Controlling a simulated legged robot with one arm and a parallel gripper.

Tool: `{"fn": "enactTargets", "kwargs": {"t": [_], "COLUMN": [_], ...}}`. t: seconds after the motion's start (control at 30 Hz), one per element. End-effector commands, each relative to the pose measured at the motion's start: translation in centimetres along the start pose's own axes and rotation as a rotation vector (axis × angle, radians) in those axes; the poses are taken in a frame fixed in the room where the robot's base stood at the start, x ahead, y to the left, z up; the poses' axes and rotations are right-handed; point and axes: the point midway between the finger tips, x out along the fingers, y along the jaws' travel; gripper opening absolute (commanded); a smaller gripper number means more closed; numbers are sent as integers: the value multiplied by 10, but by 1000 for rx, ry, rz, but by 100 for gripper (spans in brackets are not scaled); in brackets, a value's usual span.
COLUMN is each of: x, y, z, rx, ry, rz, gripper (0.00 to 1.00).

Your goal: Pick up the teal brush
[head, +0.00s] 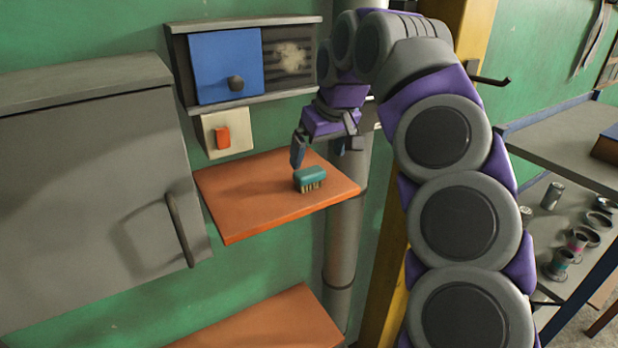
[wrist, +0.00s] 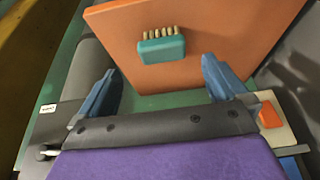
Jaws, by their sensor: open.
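My gripper (head: 325,150) is above the shelf, a little above and behind the brush. In the wrist view my gripper (wrist: 160,80) has its two blue fingers spread wide with nothing between them.
Above the shelf, a wall box has a blue sliding panel (head: 226,66) and an orange switch (head: 223,138) below it. A grey cabinet (head: 90,190) with a handle stands left. A grey pipe (head: 343,245) runs beside the shelf. A lower orange shelf (head: 265,325) is underneath.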

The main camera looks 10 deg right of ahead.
Motion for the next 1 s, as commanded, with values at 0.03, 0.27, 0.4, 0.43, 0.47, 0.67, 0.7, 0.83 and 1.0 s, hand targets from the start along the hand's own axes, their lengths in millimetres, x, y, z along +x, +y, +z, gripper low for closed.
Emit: {"fn": "enactTargets", "kwargs": {"t": [0.03, 0.27, 0.4, 0.43, 0.47, 0.67, 0.7, 0.83, 1.0], "x": [7, 27, 35, 38, 42, 70, 74, 80, 81], "y": [-2, -1, -2, -2, -2, -3, -3, -3, -3], "z": [1, 1, 0, -1, -3, -6, -6, -5, -5], "rx": [-3, -1, -1, -1, -1, -1, -1, 0, 1], "ry": [-4, -1, -2, -2, -1, -2, -1, 2, 2], "rz": [-4, -1, -3, -3, -3, -3, -2, -2, -1], "gripper": [100, 100, 100, 100, 100, 100, 100, 100, 100]}}
